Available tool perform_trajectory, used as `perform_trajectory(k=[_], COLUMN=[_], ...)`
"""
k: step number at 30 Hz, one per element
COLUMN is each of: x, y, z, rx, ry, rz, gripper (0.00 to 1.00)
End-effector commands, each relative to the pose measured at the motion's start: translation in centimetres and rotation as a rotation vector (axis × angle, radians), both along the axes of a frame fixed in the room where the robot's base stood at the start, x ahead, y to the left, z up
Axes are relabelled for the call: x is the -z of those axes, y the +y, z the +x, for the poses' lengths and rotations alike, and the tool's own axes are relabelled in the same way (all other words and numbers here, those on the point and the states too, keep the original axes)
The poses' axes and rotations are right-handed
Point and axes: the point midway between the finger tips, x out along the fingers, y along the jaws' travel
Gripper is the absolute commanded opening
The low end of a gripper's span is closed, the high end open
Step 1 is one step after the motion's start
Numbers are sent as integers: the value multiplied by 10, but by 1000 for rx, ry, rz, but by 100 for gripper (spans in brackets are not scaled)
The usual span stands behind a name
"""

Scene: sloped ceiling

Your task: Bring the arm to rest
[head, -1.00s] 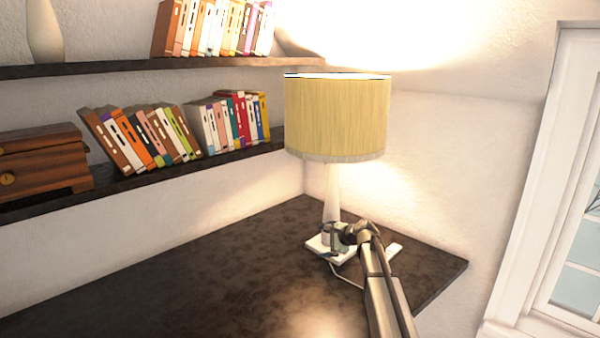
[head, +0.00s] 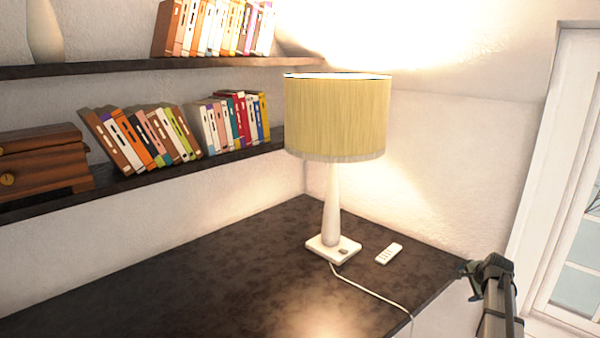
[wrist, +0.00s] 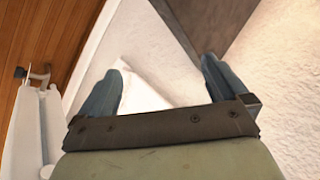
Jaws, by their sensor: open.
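My gripper (head: 470,278) is at the right in the head view, just off the right edge of the dark desk. In the wrist view my gripper (wrist: 160,85) has its two blue-grey fingers spread apart, with nothing held between them. The lit lamp (head: 335,110) stands on the desk, well to the left of my gripper. A small white remote (head: 389,253) lies on the desk to the right of the lamp base.
The dark desk (head: 200,285) has a clear top to the left of the lamp. A white lamp cord (head: 370,292) runs to the front edge. Shelves with books (head: 240,120) are on the left wall. A window (head: 580,270) is at the right.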

Motion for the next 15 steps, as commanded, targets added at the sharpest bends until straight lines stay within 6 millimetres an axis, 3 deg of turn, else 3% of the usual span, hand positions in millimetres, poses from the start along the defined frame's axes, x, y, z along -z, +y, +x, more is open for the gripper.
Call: perform_trajectory(k=[1, 8, 15], x=[23, 116, 207], y=[-2, 2, 40], z=[-10, -49, -99], rx=[-17, -142, -334], ry=[54, 307, 546], rz=[-39, -223, -352], gripper=[100, 100, 100])
